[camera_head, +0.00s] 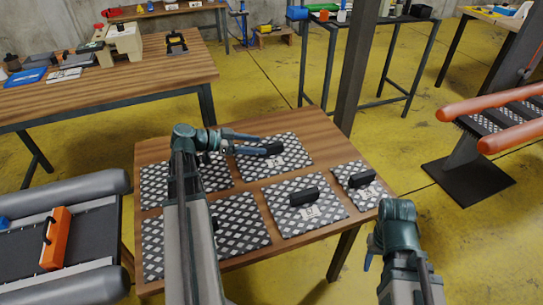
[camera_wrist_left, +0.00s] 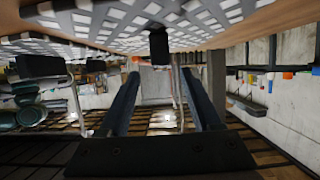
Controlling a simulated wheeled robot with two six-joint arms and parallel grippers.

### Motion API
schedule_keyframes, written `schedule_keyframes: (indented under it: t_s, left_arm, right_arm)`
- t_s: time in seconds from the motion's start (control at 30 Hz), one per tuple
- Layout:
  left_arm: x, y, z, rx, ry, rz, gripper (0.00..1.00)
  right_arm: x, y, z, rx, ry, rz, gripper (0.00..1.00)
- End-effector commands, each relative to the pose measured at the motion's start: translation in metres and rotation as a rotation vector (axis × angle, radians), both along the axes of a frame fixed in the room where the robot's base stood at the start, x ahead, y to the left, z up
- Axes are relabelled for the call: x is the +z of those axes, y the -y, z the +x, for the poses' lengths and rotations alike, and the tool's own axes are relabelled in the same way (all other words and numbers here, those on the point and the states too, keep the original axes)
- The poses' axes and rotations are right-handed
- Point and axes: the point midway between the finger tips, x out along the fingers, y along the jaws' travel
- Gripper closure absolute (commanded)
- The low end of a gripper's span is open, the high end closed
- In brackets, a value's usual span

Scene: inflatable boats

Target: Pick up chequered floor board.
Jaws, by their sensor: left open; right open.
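Several chequered floor boards with black handles lie flat on a wooden table. My left gripper (camera_head: 250,142) is over the back middle board (camera_head: 295,156), its open fingers pointing at that board's black handle (camera_head: 273,148). The left wrist view is upside down: the chequered surface (camera_wrist_left: 100,22) runs along the top, and the black handle (camera_wrist_left: 158,46) shows ahead, between the lines of the open fingers (camera_wrist_left: 160,77). I cannot tell whether they touch it. My right gripper (camera_head: 373,250) is mostly hidden beside its wrist, low right, apart from the boards.
Other boards lie at front middle (camera_head: 325,212), right (camera_head: 371,192), front left (camera_head: 250,240) and back left (camera_head: 154,187), partly behind my left arm. A grey inflatable boat (camera_head: 60,201) is at left. A steel post (camera_head: 354,70) stands behind the table (camera_head: 318,125).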

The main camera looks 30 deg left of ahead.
Motion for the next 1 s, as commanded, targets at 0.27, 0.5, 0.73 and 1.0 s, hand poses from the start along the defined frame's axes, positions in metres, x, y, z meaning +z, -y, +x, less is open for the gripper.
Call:
schedule_keyframes:
  t_s: [0.27,0.5,0.73,1.0]
  left_arm:
    - [-0.006,0.007,0.009,-0.001,-0.002,0.0,0.35]
    - [-0.018,0.025,0.033,-0.003,-0.001,0.0,0.35]
    - [-0.023,0.035,0.045,0.001,-0.003,0.0,0.35]
    - [-0.022,0.035,0.044,0.001,-0.002,-0.001,0.6]
  right_arm:
    - [-0.006,0.0,0.0,0.0,0.0,0.0,0.5]
    - [-0.018,0.0,0.0,0.0,0.0,0.0,0.5]
    - [-0.022,0.0,0.0,0.0,0.001,-0.002,0.5]
    - [-0.022,0.0,0.0,0.0,0.001,-0.002,0.5]
